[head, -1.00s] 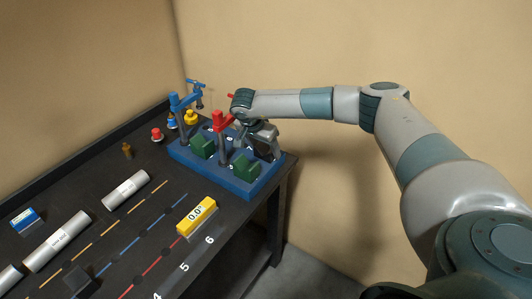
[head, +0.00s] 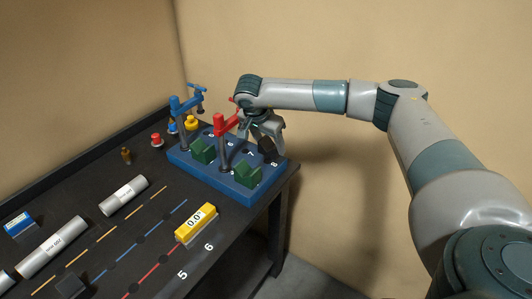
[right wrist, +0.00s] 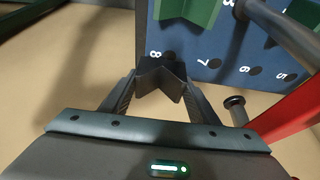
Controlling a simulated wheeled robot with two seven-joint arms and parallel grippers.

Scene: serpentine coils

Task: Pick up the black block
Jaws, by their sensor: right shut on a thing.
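The black block (right wrist: 162,76), a dark V-shaped piece, sits between the two fingers of my right gripper (right wrist: 160,88) in the right wrist view. The fingers are shut on its sides. In the head view, my right gripper (head: 267,143) is over the right rear end of the blue base (head: 240,188), near the marks 7 and 8. The block is small and dark there, partly hidden by the fingers. Whether it is clear of the base is hard to tell. My left gripper is not in view.
Two green V-shaped blocks (head: 248,174) stand on the base beside a red-topped post (head: 226,124) and a blue-topped post (head: 183,105).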

